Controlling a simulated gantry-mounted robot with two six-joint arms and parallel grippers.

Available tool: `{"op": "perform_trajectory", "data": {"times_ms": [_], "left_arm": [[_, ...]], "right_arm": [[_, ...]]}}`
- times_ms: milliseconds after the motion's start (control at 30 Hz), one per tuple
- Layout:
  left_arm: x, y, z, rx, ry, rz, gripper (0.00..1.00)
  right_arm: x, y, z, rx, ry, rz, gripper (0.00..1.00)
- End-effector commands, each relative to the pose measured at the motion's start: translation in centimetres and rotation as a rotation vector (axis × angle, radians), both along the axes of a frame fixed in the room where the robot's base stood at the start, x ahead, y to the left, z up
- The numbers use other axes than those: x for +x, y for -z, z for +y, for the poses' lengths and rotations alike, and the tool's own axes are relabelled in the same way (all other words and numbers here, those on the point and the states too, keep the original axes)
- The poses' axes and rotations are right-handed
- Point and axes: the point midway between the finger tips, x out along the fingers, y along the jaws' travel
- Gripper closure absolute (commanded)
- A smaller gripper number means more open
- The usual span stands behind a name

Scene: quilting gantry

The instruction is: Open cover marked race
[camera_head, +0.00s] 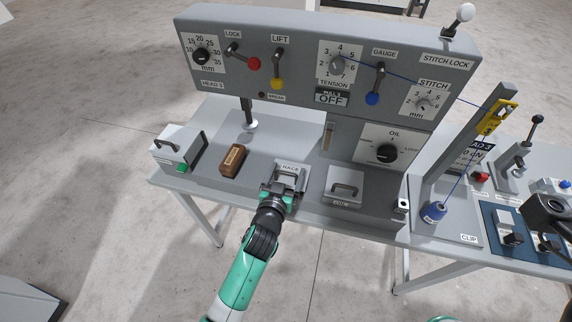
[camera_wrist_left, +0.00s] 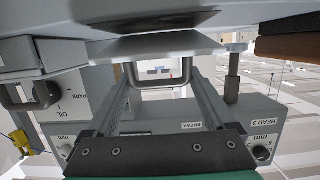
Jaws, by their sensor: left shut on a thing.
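The cover marked RACE (camera_head: 289,168) is a small grey lid on the machine bed, near its front edge. My left gripper (camera_head: 283,187) reaches it from the front and is shut on its handle. In the left wrist view the dark U-shaped handle (camera_wrist_left: 186,73) shows between the two fingers (camera_wrist_left: 160,92). The gripper hides much of the cover in the head view, so I cannot tell whether the cover is raised at all.
A brown block (camera_head: 232,160) lies left of the cover. A similar grey cover with a handle (camera_head: 344,188) is to the right. A white box with a handle (camera_head: 180,146) stands at the far left. The machine head with its dials (camera_head: 330,66) overhangs behind.

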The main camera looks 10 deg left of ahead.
Motion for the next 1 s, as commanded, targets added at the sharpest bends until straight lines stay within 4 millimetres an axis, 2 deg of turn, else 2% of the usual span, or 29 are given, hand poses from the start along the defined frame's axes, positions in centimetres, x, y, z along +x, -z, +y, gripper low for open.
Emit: {"op": "perform_trajectory", "data": {"times_ms": [33, 200, 600, 1000], "left_arm": [[0.3, -1.7, 0.0, 0.003, 0.000, 0.037, 1.00], [1.1, -2.2, -0.1, 0.018, 0.000, 0.163, 1.00], [2.6, -2.8, -0.3, 0.040, 0.000, 0.355, 1.00], [2.8, -2.8, -0.3, 0.042, 0.000, 0.383, 1.00]], "right_arm": [[0.0, -2.4, 0.0, 0.000, 0.000, 0.000, 0.50], [0.0, -4.6, 0.0, 0.000, 0.000, 0.000, 0.50], [0.0, -4.9, 0.0, 0.000, 0.000, 0.001, 0.50], [0.0, -4.8, 0.0, 0.000, 0.000, 0.000, 0.50]]}}
